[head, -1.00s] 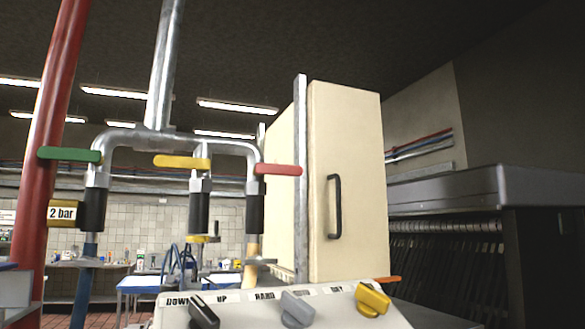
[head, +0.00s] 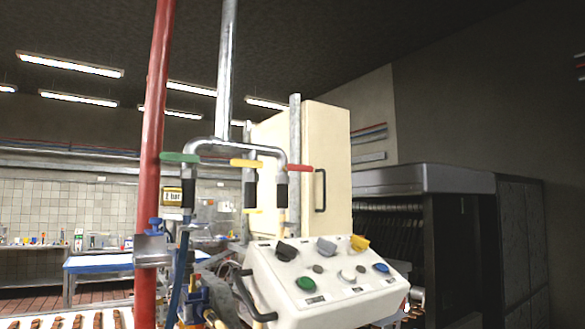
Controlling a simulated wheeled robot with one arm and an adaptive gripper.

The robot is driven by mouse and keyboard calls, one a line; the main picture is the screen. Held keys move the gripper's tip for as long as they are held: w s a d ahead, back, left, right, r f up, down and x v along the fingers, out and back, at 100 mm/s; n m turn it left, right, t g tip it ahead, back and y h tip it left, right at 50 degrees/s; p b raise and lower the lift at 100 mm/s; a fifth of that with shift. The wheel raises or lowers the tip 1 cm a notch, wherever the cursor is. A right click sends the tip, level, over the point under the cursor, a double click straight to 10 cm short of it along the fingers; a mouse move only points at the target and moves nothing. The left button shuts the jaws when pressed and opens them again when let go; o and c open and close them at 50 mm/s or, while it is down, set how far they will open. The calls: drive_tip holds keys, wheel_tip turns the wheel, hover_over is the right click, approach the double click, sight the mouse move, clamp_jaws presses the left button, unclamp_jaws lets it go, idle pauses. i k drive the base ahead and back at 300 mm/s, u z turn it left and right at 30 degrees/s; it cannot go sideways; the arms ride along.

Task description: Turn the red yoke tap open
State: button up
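The red yoke tap (head: 300,168) is a flat red lever at the right end of the grey pipe yoke (head: 237,144) in the head view. It points sideways to the right, across the top of its downpipe, in front of the cream cabinet. A yellow tap (head: 246,163) sits at the middle of the yoke and a green tap (head: 180,157) at the left end. Both levers also lie sideways. My gripper does not show in the view.
A white control box (head: 325,285) with knobs, buttons and a black handle stands below the taps. A red pipe (head: 157,130) rises left of the yoke. The cream cabinet (head: 327,160) and a dark machine (head: 430,182) stand to the right. Baked pieces (head: 97,320) lie at the lower left.

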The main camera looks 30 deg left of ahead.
sight(290, 167)
drive_tip(key=u, duration=1.6)
